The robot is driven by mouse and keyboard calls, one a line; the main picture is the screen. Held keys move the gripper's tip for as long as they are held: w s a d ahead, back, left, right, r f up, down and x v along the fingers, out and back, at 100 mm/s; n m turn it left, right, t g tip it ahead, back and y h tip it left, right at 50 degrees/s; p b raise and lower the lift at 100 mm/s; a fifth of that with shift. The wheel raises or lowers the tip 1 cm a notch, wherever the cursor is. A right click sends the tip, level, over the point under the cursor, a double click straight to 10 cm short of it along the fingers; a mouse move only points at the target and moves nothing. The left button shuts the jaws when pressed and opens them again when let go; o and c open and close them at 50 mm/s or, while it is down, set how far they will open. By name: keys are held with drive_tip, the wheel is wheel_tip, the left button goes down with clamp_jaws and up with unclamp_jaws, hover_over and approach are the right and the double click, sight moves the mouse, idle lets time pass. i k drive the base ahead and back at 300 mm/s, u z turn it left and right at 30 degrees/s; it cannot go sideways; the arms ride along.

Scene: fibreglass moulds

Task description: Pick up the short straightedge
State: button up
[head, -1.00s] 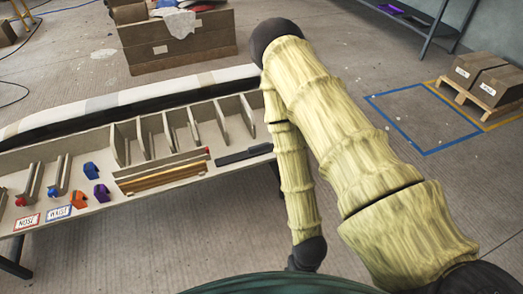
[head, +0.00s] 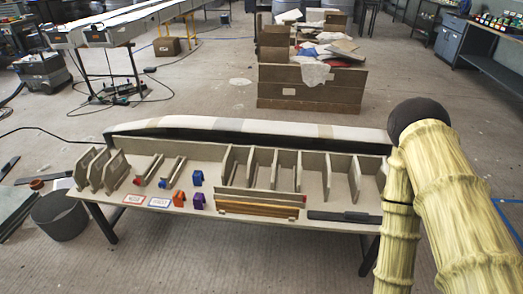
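A dark grey flat bar (head: 345,216) lies at the front right of the long bench (head: 130,219); it may be the short straightedge, but I cannot tell for sure. Left of it, a rack of long brown strips (head: 258,209) lies along the front edge. A longer grey bar (head: 262,196) with a red end lies just behind them. My yellowish sleeved arm fills the right side of the head view, near the bench's right end. My gripper is out of view.
Upright divider plates (head: 290,170) stand behind the strips. Blue, orange and purple clamps (head: 179,199) and two label cards (head: 160,202) sit left of them. A grey bucket (head: 60,216) stands on the floor at left. A brown crate (head: 310,85) stands behind the bench.

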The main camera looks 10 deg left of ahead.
sight(354, 217)
drive_tip(key=u, duration=0.05)
drive_tip(key=k, duration=0.45)
drive_tip(key=z, duration=0.55)
drive_tip(key=i, duration=1.3)
drive_tip(key=u, duration=0.45)
